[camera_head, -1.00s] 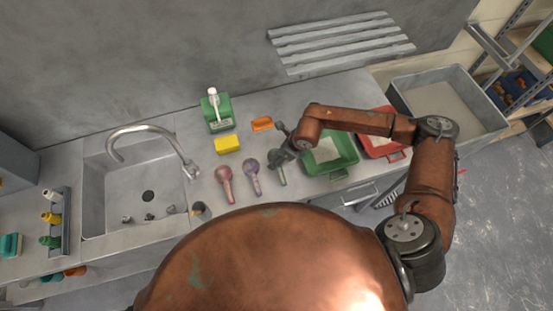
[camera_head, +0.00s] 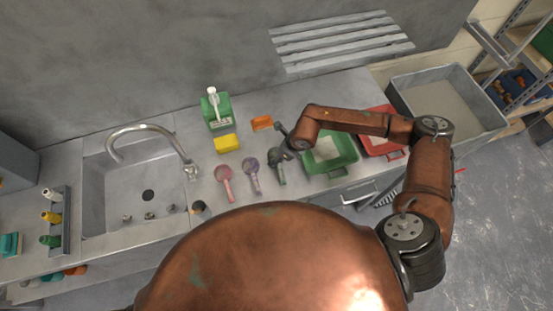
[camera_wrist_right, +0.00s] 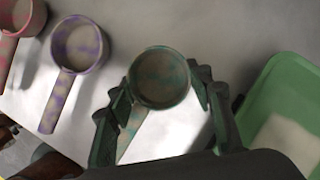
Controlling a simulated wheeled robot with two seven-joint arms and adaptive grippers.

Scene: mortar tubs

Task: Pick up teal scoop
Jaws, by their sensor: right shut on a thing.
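The teal scoop (camera_wrist_right: 158,80) shows in the right wrist view, its round cup smeared with tan mortar and its handle (camera_wrist_right: 132,138) running down to the lower left. My right gripper (camera_wrist_right: 165,95) is shut on the scoop, with one finger on each side of it. In the head view my right gripper (camera_head: 281,154) is over the scoop (camera_head: 279,180), hiding part of it. I cannot tell whether the scoop is clear of the counter. My left gripper is not in view.
A purple scoop (camera_head: 250,165) and a pink scoop (camera_head: 223,173) lie to the left. A green tub (camera_head: 347,166) and a red tub (camera_head: 380,148) stand to the right. A yellow sponge (camera_head: 226,143), an orange item (camera_head: 262,123) and a green dispenser (camera_head: 216,110) are behind. The sink (camera_head: 110,190) is at left.

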